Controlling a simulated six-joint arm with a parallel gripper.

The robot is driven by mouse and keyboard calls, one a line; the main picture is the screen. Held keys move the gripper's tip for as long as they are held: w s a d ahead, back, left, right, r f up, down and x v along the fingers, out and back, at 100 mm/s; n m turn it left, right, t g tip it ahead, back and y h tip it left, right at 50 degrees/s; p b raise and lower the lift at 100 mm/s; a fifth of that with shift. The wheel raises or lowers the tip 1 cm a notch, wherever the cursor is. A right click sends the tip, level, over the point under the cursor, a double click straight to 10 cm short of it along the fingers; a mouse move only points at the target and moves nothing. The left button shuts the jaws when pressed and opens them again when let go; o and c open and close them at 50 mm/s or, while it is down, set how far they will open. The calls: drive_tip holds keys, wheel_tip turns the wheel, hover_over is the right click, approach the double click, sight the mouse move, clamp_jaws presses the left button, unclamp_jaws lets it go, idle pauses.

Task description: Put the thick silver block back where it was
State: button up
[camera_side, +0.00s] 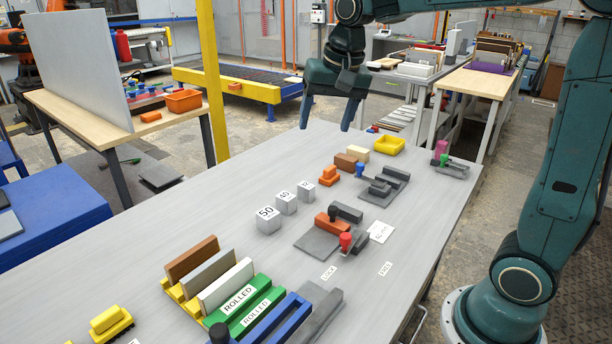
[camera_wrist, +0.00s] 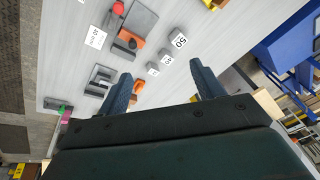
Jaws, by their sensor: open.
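Three silver blocks stand in a row on the grey table: the largest, marked 50 (camera_side: 268,219), a middle one marked 40 (camera_side: 286,203), and a smaller one (camera_side: 306,190) whose mark is hard to read. The 50 block (camera_wrist: 177,41) also shows in the wrist view, with the middle block (camera_wrist: 166,60) and smaller block (camera_wrist: 152,69) beside it. I cannot tell for certain which is the thick silver block. My gripper (camera_side: 327,124) is open and empty, high above the table, beyond the row in the side view. Its spread fingers (camera_wrist: 162,72) show in the wrist view.
A clamp fixture with an orange block (camera_side: 329,225) and red knob (camera_side: 345,241) stands near the row. A rack holds brown, grey and white boards (camera_side: 226,287). Green and blue rails lie in front.

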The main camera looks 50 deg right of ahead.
drive_tip(key=s+a+f+n+t, duration=0.1)
drive_tip(key=s+n, duration=0.3)
drive_tip(key=s, duration=0.6)
drive_tip(key=s+a+f+n+t, duration=0.1)
drive_tip(key=s+a+f+n, duration=0.1)
drive_tip(key=s, duration=0.9)
drive_tip(key=shift+a+f+n, duration=0.4)
drive_tip(key=shift+a+n, duration=0.2)
drive_tip(key=shift+n, duration=0.4)
